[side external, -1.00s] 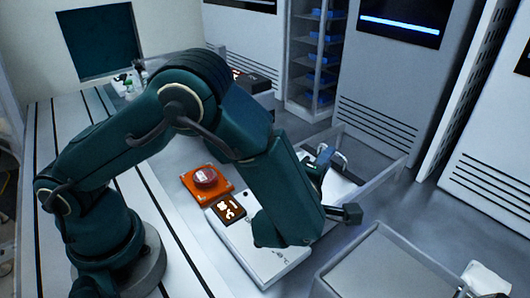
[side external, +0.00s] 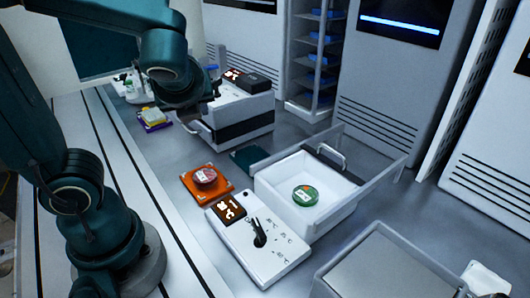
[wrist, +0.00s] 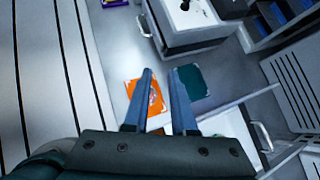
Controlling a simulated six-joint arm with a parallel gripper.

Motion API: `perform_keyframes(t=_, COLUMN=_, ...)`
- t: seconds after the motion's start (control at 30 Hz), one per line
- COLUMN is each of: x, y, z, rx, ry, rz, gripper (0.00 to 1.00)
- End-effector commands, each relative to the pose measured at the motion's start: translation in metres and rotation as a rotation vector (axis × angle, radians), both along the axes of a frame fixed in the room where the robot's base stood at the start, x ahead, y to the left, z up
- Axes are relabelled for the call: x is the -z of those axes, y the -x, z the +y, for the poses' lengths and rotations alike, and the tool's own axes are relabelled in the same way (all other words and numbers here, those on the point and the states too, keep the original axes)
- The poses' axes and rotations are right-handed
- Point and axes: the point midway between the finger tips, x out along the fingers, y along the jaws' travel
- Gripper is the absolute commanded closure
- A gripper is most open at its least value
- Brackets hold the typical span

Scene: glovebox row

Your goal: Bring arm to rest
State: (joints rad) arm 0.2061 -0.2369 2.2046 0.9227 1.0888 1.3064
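My arm is raised at the upper left in the side view, clear of the table. My gripper (side external: 193,103) hangs in the air there, in front of the rear white unit, with its detail hard to make out. In the wrist view my gripper (wrist: 161,75) has its two fingers apart, with nothing held between them. The orange pad (wrist: 135,93) shows below and beyond the fingers.
A white open drawer (side external: 338,211) holds a green round dish (side external: 305,195). Its control unit (side external: 283,262) has a black lever. A red dish (side external: 205,175) sits on the orange pad (side external: 221,194). A rear unit (side external: 251,116) stands near my gripper.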

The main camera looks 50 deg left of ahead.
Motion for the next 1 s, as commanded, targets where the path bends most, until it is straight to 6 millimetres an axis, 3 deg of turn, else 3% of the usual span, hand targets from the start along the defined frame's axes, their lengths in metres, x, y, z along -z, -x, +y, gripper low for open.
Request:
perform_keyframes(t=0.1, x=0.007, y=0.031, z=-0.017, rx=-0.316, ry=0.324, rz=-0.244, gripper=0.75)
perform_keyframes(t=0.2, x=0.014, y=0.048, z=-0.044, rx=-0.622, ry=0.63, rz=-0.447, gripper=0.75)
perform_keyframes(t=0.4, x=0.018, y=0.058, z=-0.102, rx=-1.202, ry=1.139, rz=-0.678, gripper=0.75)
perform_keyframes(t=0.5, x=0.02, y=0.058, z=-0.12, rx=-1.414, ry=1.253, rz=-0.693, gripper=0.75)
perform_keyframes(t=0.67, x=0.017, y=0.056, z=-0.126, rx=-1.563, ry=1.317, rz=-0.729, gripper=0.75)
perform_keyframes(t=1.0, x=0.017, y=0.056, z=-0.126, rx=-1.578, ry=1.318, rz=-0.737, gripper=0.75)
